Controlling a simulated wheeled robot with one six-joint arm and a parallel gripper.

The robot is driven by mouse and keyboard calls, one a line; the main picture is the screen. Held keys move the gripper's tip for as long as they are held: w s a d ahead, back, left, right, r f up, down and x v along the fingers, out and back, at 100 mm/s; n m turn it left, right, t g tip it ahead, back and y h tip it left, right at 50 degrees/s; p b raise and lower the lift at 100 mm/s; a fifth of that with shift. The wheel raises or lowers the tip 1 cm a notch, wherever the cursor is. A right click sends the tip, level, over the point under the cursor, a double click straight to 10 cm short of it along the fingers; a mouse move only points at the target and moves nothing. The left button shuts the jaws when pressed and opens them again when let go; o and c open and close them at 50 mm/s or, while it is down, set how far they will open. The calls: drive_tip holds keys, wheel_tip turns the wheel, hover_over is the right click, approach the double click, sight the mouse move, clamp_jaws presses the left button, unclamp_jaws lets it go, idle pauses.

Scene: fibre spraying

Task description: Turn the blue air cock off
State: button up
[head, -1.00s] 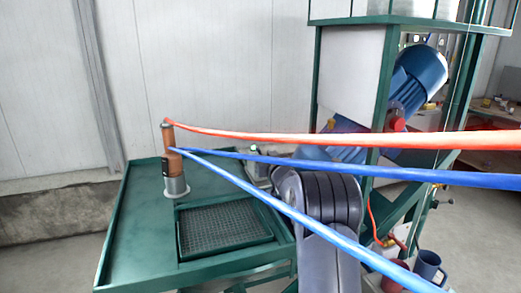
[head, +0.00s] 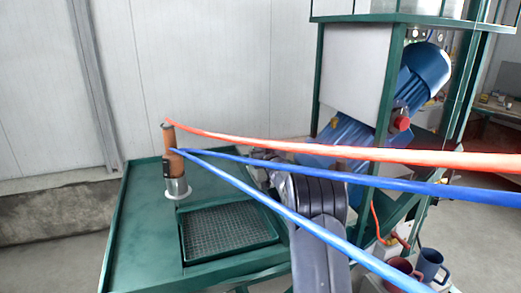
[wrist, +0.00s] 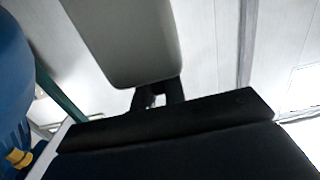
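I cannot make out a blue air cock in either view. Nothing is clearly held. In the head view my arm covers the area beside the green frame, and my gripper cannot be made out there.
The green table (head: 135,230) holds a mesh tray (head: 230,232). A green frame (head: 372,130) with a blue motor (head: 425,70) and a red button (head: 401,124) stands right of my arm. The hoses cross in front of my arm.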

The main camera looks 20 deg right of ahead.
clamp_jaws()
drive_tip(key=y+p, duration=0.1)
drive_tip(key=p, duration=0.2)
drive_tip(key=shift+r+n+p, duration=0.3)
drive_tip(key=y+p, duration=0.1)
drive_tip(key=p, duration=0.1)
drive_tip(key=shift+n+p, duration=0.3)
drive_tip(key=shift+n, duration=0.1)
drive_tip(key=shift+n+y+p, duration=0.4)
drive_tip(key=shift+y+p, duration=0.3)
drive_tip(key=shift+p, duration=0.5)
drive_tip(key=n+y+p, duration=0.1)
drive_tip(key=g+y+p, duration=0.1)
drive_tip(key=shift+f+n+y+p, duration=0.2)
drive_tip(key=shift+n+y+p, duration=0.15)
drive_tip(key=shift+n+y, duration=0.05)
drive_tip(key=shift+f+n+g+y+p, duration=0.1)
drive_tip(key=shift+n+g+y+p, duration=0.2)
drive_tip(key=shift+n+g+y, duration=0.6)
drive_tip(key=shift+y, duration=0.5)
